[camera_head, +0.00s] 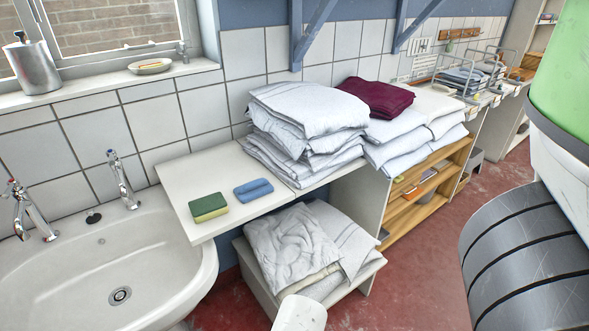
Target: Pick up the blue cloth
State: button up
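The blue cloth (253,190) is a small folded pad lying flat on the white counter (190,172), near its front edge. It lies just right of a green and yellow sponge (208,207), with a narrow gap between them. Nothing covers the cloth. My gripper is not in view, so its distance from the cloth and whether it holds anything cannot be seen.
Stacked white linens (305,112) stand right of the cloth, with a dark red folded cloth (377,97) beyond. A white sink (70,275) is at left. Below the counter, a box (262,285) holds more linens. The red floor (420,265) is partly clear.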

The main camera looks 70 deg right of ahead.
aim_at(250, 190)
jog(key=z, duration=0.55)
jog(key=i+j+z, duration=0.2)
